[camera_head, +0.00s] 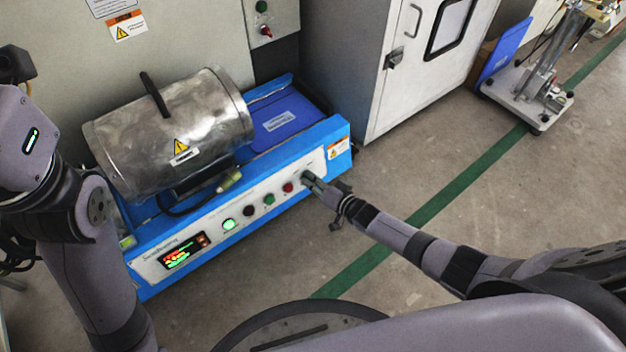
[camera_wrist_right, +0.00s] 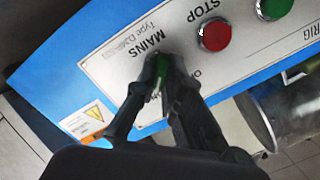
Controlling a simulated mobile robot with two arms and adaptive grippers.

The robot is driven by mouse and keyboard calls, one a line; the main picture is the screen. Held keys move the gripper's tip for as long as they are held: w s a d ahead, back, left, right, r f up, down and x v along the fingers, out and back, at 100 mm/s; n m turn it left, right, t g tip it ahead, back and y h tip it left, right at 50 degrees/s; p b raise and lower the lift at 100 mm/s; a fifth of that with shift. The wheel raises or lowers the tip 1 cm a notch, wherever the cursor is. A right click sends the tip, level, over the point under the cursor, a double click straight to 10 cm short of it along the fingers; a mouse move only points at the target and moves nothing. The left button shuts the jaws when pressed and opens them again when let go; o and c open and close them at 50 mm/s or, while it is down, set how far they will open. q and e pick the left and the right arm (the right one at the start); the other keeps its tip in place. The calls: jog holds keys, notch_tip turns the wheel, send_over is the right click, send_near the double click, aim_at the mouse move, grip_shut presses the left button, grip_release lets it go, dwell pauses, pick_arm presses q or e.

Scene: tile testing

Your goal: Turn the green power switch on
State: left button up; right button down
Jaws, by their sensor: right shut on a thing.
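The blue machine (camera_head: 322,140) has a white front panel with a row of buttons. The green power switch (camera_wrist_right: 163,72) sits under the word MAINS in the right wrist view, mostly hidden between my fingers. My right gripper (camera_wrist_right: 160,75) is shut on the switch. In the head view my right gripper (camera_head: 309,180) reaches the right end of the panel from the right and covers the switch there. My left arm shows at the left of the head view, but its gripper fingers cannot be seen.
A red STOP button (camera_wrist_right: 214,36) is next to my right gripper, with a green button (camera_wrist_right: 273,8) beyond it. A lit green button (camera_head: 228,224) and a display (camera_head: 185,252) are further left. A metal drum (camera_head: 170,132) lies on the machine.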

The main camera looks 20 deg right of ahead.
jog(key=shift+w+r, duration=0.2)
jog(key=shift+r, duration=0.05)
jog(key=c, duration=1.7)
grip_release()
jog(key=shift+a, duration=0.1)
jog(key=shift+f, duration=0.1)
jog(key=v, duration=1.2)
